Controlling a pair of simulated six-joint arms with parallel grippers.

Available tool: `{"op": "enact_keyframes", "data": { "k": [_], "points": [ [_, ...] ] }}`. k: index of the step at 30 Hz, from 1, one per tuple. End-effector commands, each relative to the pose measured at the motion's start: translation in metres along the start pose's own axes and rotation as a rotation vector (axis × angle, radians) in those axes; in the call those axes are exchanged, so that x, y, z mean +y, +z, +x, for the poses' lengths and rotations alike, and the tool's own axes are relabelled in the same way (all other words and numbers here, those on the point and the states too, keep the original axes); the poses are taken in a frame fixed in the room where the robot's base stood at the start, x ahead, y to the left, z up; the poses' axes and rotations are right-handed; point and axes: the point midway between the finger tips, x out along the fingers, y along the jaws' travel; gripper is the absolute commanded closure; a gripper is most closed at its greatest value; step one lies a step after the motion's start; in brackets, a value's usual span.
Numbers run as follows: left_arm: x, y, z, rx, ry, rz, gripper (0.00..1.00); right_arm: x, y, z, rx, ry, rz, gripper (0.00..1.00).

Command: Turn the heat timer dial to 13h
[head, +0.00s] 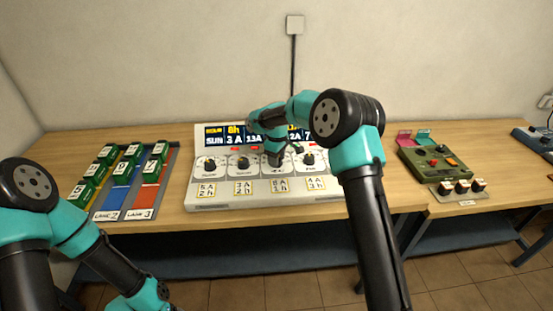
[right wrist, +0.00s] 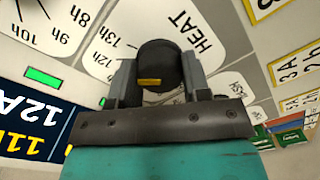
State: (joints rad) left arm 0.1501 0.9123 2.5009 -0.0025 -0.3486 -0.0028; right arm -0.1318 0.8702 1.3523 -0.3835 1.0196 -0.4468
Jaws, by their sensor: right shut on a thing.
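The white timer console (head: 230,201) stands on the wooden bench with a row of black dials. My right gripper (head: 276,158) reaches down onto the third dial from the left and mostly covers it. In the right wrist view, my right gripper (right wrist: 158,76) is shut on a black knob (right wrist: 158,58), one finger on each side. The word HEAT is printed beside this knob. Its yellow mark (right wrist: 149,81) faces the gripper's base; the 12h and 13h labels show left of the knob. Which hour the mark meets cannot be told. My left arm is low at the left; its gripper is out of frame.
A display (head: 234,133) with yellow and white text runs along the console's back. A tray (head: 171,172) with green-topped blocks in coloured lanes lies to the left. A green control box (head: 431,161) and a small knob panel (head: 466,195) stand to the right.

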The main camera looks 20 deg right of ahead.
Motion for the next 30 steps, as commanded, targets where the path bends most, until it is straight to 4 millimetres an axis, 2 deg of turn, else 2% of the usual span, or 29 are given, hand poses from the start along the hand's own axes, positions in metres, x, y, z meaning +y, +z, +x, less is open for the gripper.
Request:
{"op": "enact_keyframes", "data": {
  "k": [8, 30],
  "points": [
    [0.0000, 0.0000, 0.0000, 0.000, 0.000, 0.000, 0.31, 0.0001, 0.0001, -0.0004, 0.002, 0.000, 0.071, 0.80],
    [0.0000, 0.0000, 0.0000, 0.000, 0.000, 0.000, 0.31, 0.0003, 0.0003, -0.0006, 0.016, 0.000, 0.505, 0.80]
  ]
}}
